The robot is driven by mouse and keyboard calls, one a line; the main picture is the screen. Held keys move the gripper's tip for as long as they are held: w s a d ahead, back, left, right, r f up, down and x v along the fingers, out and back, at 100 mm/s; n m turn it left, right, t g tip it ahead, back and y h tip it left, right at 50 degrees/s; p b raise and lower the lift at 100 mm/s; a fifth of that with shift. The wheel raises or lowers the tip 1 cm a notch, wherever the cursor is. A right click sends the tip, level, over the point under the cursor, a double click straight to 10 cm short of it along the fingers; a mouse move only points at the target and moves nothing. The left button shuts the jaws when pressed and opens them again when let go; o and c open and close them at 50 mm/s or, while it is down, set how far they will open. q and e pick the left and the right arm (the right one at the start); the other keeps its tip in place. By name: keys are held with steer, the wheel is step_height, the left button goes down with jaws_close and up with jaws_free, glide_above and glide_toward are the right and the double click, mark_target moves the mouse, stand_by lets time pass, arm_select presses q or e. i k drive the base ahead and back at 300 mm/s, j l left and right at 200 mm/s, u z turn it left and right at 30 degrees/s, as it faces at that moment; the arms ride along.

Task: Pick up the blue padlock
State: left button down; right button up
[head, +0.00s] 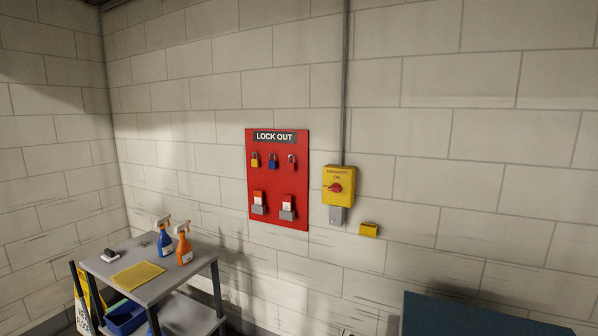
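The blue padlock (273,162) hangs on the red lock out board (277,222) on the block wall. It is the middle one of three padlocks, with a yellow padlock (255,160) to its left and a red padlock (291,162) to its right. Neither of my grippers shows in the head view. Nothing is seen touching the blue padlock.
Below the padlocks, tags sit in two grey holders (287,214). A yellow switch box (338,185) is right of the board. A grey cart (189,276) with spray bottles (184,248) and a yellow cloth (138,275) stands lower left. A dark teal surface (460,318) is at lower right.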

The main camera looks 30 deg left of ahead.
mark_target(272, 163)
steer(key=j, duration=0.45)
steer(key=i+j, duration=0.1)
steer(key=j, duration=0.35)
steer(key=i+j, duration=0.1)
steer(key=j, duration=0.4)
steer(key=i+j, duration=0.25)
steer(key=j, duration=0.15)
steer(key=i+j+u, duration=0.15)
steer(key=j, duration=0.25)
steer(key=i, duration=0.05)
